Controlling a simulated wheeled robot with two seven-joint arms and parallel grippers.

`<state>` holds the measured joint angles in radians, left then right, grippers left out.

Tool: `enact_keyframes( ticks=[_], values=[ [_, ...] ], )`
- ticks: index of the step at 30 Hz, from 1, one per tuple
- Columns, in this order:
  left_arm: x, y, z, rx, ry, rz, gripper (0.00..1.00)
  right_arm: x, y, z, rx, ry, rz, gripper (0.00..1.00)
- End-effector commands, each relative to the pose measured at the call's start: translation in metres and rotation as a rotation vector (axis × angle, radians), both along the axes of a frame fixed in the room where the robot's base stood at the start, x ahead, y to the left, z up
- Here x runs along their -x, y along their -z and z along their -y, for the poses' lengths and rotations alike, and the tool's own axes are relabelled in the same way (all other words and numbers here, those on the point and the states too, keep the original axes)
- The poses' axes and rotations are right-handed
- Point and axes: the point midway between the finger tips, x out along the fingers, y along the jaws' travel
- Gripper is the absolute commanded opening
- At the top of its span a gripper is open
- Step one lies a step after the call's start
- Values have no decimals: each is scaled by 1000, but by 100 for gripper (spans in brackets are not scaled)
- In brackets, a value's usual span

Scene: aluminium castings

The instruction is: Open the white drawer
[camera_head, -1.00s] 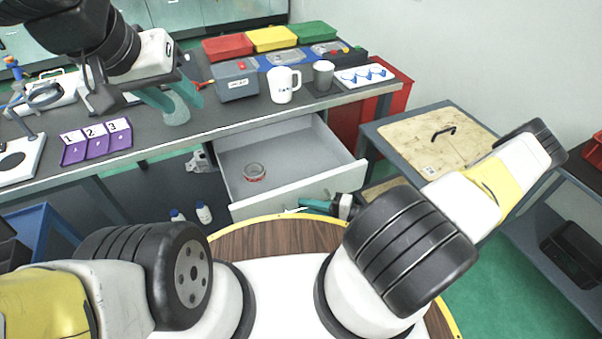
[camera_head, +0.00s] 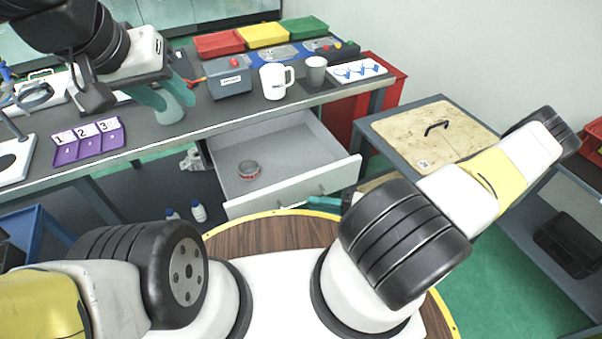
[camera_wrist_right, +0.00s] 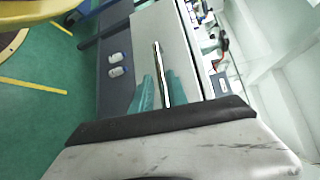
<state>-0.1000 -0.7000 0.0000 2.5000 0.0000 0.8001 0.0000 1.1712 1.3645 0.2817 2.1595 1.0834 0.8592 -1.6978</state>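The white drawer (camera_head: 293,187) stands pulled out below the workbench, its grey inside showing. In the head view only part of a teal right finger shows, low beside the drawer front; my arm hides the rest. My left gripper (camera_head: 168,98) is open and empty above the workbench, left of the grey box.
The workbench (camera_head: 215,115) carries a purple numbered tray (camera_head: 88,142), a grey box (camera_head: 229,77), a white mug (camera_head: 276,82), a grey cup (camera_head: 315,70) and coloured bins (camera_head: 262,36). A side table with a wooden board (camera_head: 435,132) stands right of the drawer. Bottles (camera_head: 198,211) stand beneath the bench.

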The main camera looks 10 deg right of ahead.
Motion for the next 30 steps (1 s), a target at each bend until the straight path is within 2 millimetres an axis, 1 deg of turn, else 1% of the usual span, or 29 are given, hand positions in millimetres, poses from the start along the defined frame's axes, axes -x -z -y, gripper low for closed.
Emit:
enact_keyframes(
  ticks=[1, 3, 7, 24, 27, 29, 30],
  values=[
    [0, 0, 0, 0, 0, 0, 36, 3, -1, 8, 3, 2, 0, 19],
    [0, 0, 0, 0, 0, 0, 36, 7, -2, 17, 3, 2, 0, 19],
    [0, 0, 0, 0, 0, 0, 36, 13, -4, 26, 2, 1, 0, 19],
    [0, 0, 0, 0, 0, 0, 36, 14, -5, 29, 3, -6, 0, 19],
    [0, 0, 0, 0, 0, 0, 36, 13, -12, 31, 28, -42, -6, 19],
    [0, 0, 0, 0, 0, 0, 36, 13, -20, 34, 58, -87, -13, 19],
    [0, 0, 0, 0, 0, 0, 36, 13, -27, 37, 86, -123, -21, 19]
  ],
)
